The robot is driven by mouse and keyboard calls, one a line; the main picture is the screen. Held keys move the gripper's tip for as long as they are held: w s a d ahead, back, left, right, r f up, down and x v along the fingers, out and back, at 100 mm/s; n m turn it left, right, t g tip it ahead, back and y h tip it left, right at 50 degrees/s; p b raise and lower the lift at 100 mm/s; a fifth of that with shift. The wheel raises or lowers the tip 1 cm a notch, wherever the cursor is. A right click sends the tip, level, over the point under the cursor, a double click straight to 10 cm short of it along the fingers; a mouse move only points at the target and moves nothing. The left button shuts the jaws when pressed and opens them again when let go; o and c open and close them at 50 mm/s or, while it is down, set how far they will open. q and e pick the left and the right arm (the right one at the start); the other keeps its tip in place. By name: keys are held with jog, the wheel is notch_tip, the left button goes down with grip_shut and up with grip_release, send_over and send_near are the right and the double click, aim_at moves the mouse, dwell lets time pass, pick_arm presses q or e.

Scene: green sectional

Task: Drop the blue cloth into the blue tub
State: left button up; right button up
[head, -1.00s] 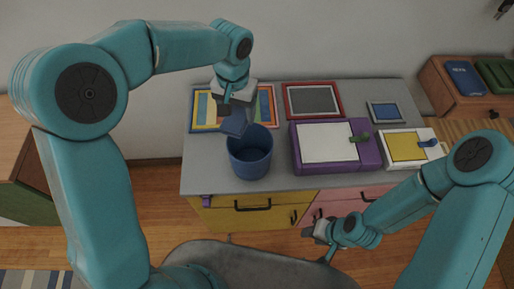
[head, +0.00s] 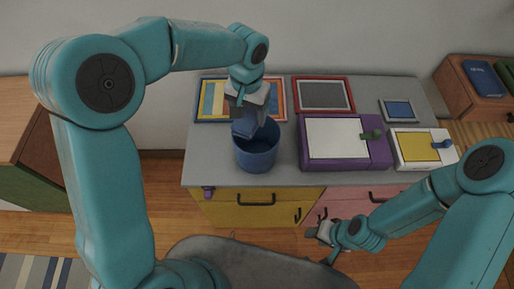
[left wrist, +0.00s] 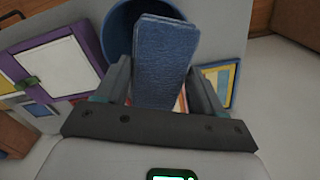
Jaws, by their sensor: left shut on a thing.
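My left gripper (head: 246,112) is shut on the blue cloth (head: 245,127) and holds it over the back left part of the blue tub's opening. The cloth looks like a folded, textured blue piece; in the left wrist view it (left wrist: 165,55) stands out between the two fingers. The blue tub (head: 257,157) stands upright on the grey counter top near its front. In the left wrist view the tub (left wrist: 117,30) lies beyond the cloth, partly hidden by it. My right gripper (head: 322,234) is low in front of the cabinet, away from the tub; its jaws are too small to judge.
A purple box with a white panel (head: 338,140) stands right of the tub. A striped picture (head: 213,98) and a red-framed grey board (head: 323,95) lie behind.

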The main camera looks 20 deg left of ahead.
pick_arm(q)
jog(key=o, duration=0.6)
jog(key=shift+d, duration=0.15)
jog(key=o, duration=0.5)
jog(key=shift+o, duration=0.2)
notch_tip(320, 180, up, 16)
jog(key=shift+r, duration=0.25)
